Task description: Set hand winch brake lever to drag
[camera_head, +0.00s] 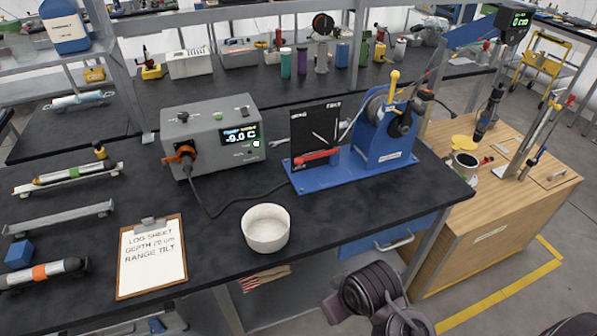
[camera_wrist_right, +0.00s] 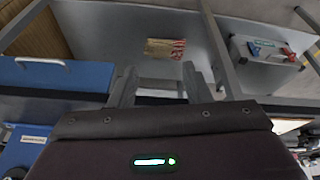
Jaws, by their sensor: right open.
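The hand winch (camera_head: 385,140) stands on the dark bench, right of centre in the head view, with a blue frame and base plate. A yellow-tipped lever (camera_head: 393,85) rises upright from its top. A red handle (camera_head: 316,157) lies across the front of a black upright panel (camera_head: 315,130) at the left end of the base. I cannot tell which is the brake lever, and marks on the panel are too small to read. My right gripper (camera_wrist_right: 160,90) is open and empty in the wrist view; my right arm is low in front of the bench in the head view. My left gripper is out of view.
A grey control box (camera_head: 212,135) reading -9.0 C, a white bowl (camera_head: 265,228) and a clipboard (camera_head: 152,257) stand left of the winch. A blue drawer (camera_head: 388,236) is under the bench edge. A wooden cabinet (camera_head: 500,215) is at right. Bench between bowl and winch is clear.

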